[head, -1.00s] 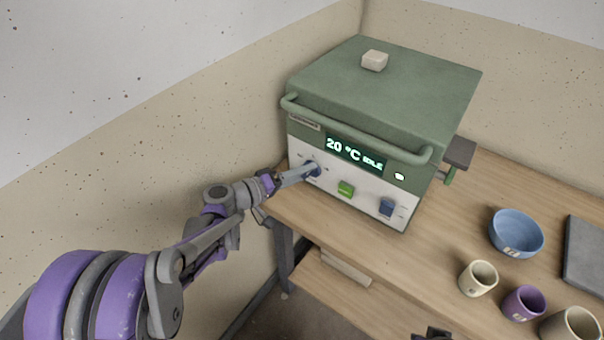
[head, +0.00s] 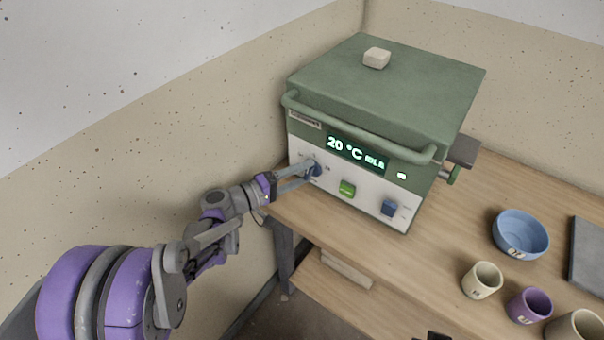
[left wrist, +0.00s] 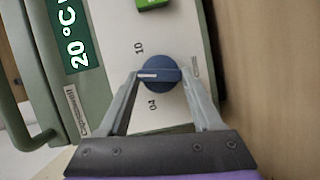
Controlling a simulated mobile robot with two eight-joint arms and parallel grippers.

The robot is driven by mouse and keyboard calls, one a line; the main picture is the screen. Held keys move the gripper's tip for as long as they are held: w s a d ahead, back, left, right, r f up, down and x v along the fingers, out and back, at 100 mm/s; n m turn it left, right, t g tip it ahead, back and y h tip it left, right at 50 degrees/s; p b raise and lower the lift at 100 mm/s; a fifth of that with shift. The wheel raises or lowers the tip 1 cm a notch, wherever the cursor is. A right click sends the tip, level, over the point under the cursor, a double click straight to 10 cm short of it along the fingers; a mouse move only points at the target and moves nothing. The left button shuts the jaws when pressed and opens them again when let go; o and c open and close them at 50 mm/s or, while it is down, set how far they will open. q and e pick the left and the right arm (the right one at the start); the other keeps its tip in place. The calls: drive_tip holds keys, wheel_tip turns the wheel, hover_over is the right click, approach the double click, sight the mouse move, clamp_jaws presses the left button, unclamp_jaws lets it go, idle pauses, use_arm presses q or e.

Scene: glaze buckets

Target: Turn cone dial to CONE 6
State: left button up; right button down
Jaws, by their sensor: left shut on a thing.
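The blue cone dial (head: 313,169) is on the white front panel of the green kiln (head: 400,90), left of a green button. In the left wrist view the dial (left wrist: 160,86) shows a white pointer line directed left, toward the display side. The pointer lies between the printed marks 10 and 04; any mark straight ahead of it is hidden by a finger. My left gripper (head: 308,173) is shut on the dial, one finger on each side, as the left wrist view (left wrist: 159,76) shows. Only a dark bit, perhaps my right gripper (head: 438,335), shows at the bottom edge.
The display (head: 356,153) reads 20 °C. A green button (head: 347,188) and another blue knob (head: 389,208) are right of the dial. A pale block (head: 376,58) lies on the kiln. A blue bowl (head: 520,234) and several cups stand on the wooden table (head: 440,250).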

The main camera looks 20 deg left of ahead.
use_arm(q)
drive_tip(key=shift+n+b, duration=0.3)
drive_tip(key=shift+n, duration=0.5)
idle(1.4)
drive_tip(key=o, duration=1.4)
drive_tip(key=shift+c, duration=0.2)
